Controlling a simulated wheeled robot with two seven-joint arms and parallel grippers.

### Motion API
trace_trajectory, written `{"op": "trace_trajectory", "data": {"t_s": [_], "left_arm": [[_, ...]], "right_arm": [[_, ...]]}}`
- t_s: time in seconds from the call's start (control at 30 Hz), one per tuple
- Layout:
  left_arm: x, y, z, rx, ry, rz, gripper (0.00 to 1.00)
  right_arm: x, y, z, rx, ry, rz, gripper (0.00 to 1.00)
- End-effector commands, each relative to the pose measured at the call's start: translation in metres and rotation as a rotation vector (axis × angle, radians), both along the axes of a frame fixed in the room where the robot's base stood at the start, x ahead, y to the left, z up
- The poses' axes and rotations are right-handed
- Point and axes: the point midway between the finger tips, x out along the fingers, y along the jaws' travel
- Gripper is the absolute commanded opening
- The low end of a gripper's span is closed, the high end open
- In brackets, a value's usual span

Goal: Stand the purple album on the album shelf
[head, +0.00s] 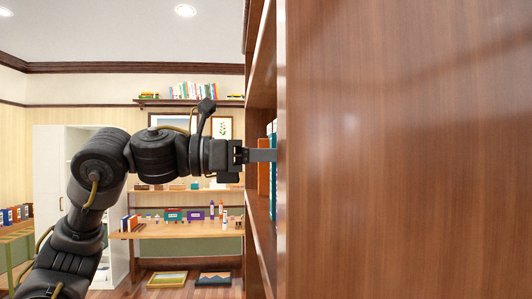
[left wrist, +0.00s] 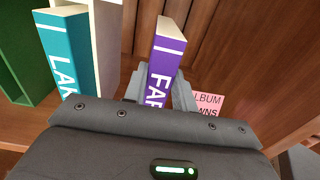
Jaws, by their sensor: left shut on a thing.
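The purple album (left wrist: 168,48) shows in the left wrist view with white letters on its spine, which faces the camera. My left gripper (left wrist: 160,86) is shut on it, one finger on each side. Its lower end is hidden by my gripper, so I cannot tell whether it touches the board. In the head view my left gripper (head: 258,155) reaches into the tall wooden bookcase, and the purple album cannot be made out there. A pink label reading "ALBUM" (left wrist: 208,104) is on the shelf, right of the fingers. My right gripper is out of view.
The bookcase's side panel (head: 410,150) fills the right of the head view. A wooden desk (head: 185,231) with small objects stands behind my arm.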

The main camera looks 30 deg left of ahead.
Motion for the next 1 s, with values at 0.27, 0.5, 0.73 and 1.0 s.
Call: {"op": "trace_trajectory", "data": {"t_s": [0.27, 0.5, 0.73, 1.0], "left_arm": [[-0.0009, 0.0004, -0.0032, -0.003, -0.005, 0.000, 0.00], [-0.0009, 0.0005, -0.0030, -0.003, -0.004, 0.000, 0.33], [-0.0006, 0.0004, -0.0038, -0.002, -0.003, 0.000, 0.52], [-0.0032, 0.0047, -0.0065, 0.000, 0.000, 0.001, 0.52]], "right_arm": [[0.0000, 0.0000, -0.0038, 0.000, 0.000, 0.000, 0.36], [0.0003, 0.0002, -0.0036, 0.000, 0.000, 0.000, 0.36], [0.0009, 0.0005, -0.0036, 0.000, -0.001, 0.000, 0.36], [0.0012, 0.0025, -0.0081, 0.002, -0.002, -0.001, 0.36]]}}
